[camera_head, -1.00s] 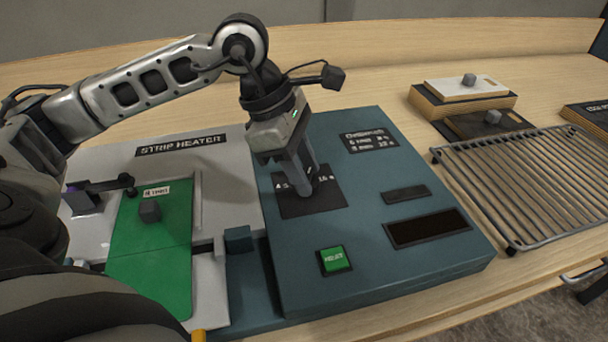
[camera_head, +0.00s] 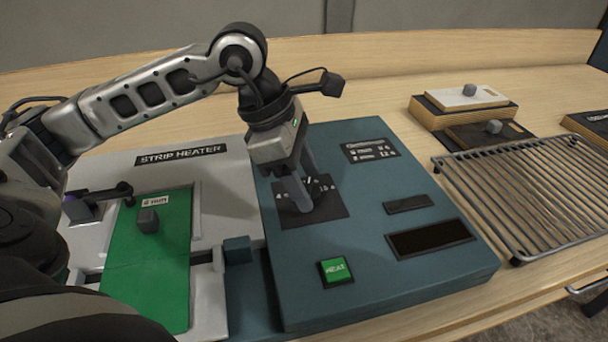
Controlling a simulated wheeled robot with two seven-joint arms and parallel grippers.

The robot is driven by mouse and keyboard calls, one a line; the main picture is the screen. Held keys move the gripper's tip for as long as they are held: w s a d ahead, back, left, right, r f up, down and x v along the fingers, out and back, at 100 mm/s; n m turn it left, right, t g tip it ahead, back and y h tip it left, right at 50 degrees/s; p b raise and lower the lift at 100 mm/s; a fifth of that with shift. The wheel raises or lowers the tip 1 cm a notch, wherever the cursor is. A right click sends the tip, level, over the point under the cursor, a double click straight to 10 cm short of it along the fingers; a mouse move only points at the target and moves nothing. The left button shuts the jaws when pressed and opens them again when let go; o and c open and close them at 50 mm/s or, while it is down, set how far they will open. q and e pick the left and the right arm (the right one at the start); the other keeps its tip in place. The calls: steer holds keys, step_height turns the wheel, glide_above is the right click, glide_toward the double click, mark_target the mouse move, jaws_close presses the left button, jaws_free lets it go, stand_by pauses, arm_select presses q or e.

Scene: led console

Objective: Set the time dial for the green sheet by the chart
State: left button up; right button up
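The green sheet (camera_head: 148,250) lies on the strip heater (camera_head: 215,180) at left, with a grey block-shaped knob and a small label on it. The blue console (camera_head: 375,270) beside it has a black dial plate (camera_head: 328,205) with printed numbers. My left gripper (camera_head: 306,200) points down at this plate, its two fingers apart around the time dial. The fingers hide most of the dial, and I cannot tell whether they grip it. The chart (camera_head: 370,151) is a small black panel at the console's back; its print is too small to read surely. My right gripper is out of view.
A green HEAT button (camera_head: 336,270) and a dark display window (camera_head: 430,239) sit on the console's front. A wire rack (camera_head: 525,190) stands at right. Boards with grey knobs (camera_head: 468,95) lie behind it.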

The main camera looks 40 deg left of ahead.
arm_select(q)
steer(key=v, duration=1.6)
steer(key=shift+p, duration=0.4)
steer(key=shift+s+f, duration=0.1)
steer(key=shift+s, duration=0.05)
